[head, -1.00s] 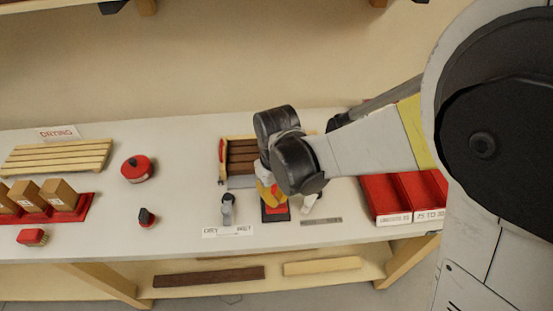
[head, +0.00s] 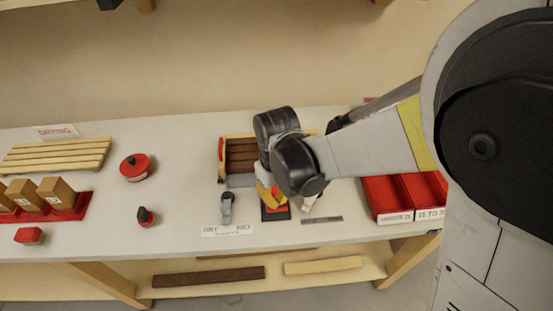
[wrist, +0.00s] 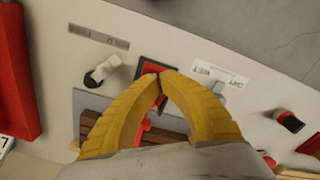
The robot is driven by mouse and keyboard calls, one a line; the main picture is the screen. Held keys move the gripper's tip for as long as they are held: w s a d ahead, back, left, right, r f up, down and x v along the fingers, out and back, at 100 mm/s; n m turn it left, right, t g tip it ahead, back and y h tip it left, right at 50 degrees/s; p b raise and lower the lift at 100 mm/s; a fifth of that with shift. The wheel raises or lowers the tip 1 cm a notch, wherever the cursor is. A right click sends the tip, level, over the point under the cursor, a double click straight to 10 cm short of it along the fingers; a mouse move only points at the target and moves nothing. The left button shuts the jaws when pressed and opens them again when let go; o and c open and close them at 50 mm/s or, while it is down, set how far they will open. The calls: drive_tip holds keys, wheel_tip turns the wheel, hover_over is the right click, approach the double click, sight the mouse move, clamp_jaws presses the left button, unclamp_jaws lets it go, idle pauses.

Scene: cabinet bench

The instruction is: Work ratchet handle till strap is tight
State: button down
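My gripper (head: 270,203) points down over a small red-and-black device (head: 277,215), probably the ratchet, at the front of the bench. In the wrist view its yellow fingers (wrist: 160,76) curve together and their tips meet or nearly meet over the device's dark plate (wrist: 150,66). A red part (wrist: 144,127) shows between the fingers. The tips cover the handle area, so I cannot tell whether they grip it. Behind the device is a frame of brown slats (head: 241,155), also partly visible in the wrist view (wrist: 92,118). I cannot make out the strap or its tension.
A grey-handled tool (head: 226,207) stands left of the device by a white label (head: 227,230). A white-and-dark tool (wrist: 103,70) and a grey strip (head: 322,219) lie to the right. Red bins (head: 388,195) stand farther right. The bench left of the slat frame has clear patches.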

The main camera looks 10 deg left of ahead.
drive_tip(key=shift+s+d+f+b, duration=0.1)
drive_tip(key=shift+s+f+b, duration=0.05)
drive_tip(key=shift+f+b, duration=1.05)
drive_tip(key=shift+s+f+b, duration=0.2)
drive_tip(key=shift+f+b, duration=0.75)
drive_tip(key=shift+f, duration=0.4)
drive_tip(key=shift+s+d+f+b, duration=0.1)
drive_tip(key=shift+s+f+b, duration=0.05)
drive_tip(key=shift+f+b, duration=1.05)
drive_tip(key=r+p, duration=0.2)
drive_tip(key=r, duration=0.1)
drive_tip(key=r+p, duration=0.2)
drive_tip(key=r, duration=0.1)
drive_tip(key=w+r+p, duration=0.1)
drive_tip(key=r+p, duration=0.2)
drive_tip(key=shift+a, duration=0.2)
drive_tip(key=shift+f, duration=0.1)
drive_tip(key=shift+f, duration=0.1)
